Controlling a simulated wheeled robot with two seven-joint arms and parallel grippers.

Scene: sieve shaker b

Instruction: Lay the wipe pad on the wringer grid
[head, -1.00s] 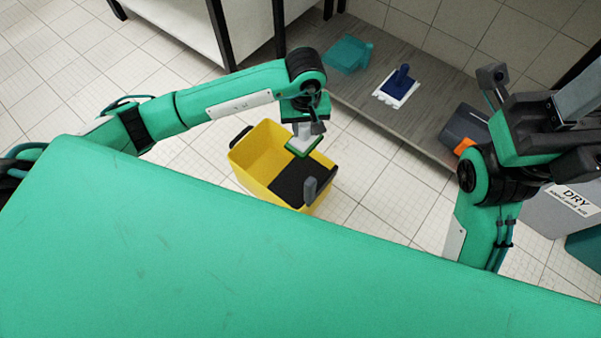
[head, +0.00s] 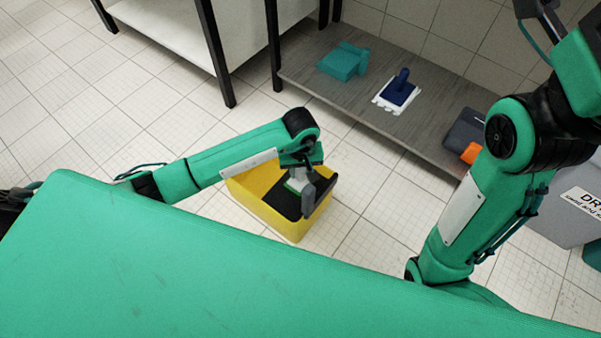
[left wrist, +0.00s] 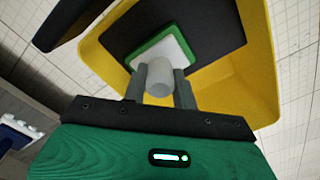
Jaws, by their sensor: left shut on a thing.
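The wipe pad is a flat white pad with a green rim and a pale round grip; it shows in the left wrist view (left wrist: 180,46) and, partly hidden, in the head view (head: 293,185). My left gripper (left wrist: 160,84) is shut on the pad's grip. The wringer grid is the dark panel in the yellow bucket (head: 292,230); it also shows in the left wrist view (left wrist: 218,22). The pad is over the grid, and I cannot tell whether they touch. My left arm hides part of the grid in the head view. My right gripper is mostly cut off at the top right.
A grey bin labelled DRY (head: 560,205) stands at the right.

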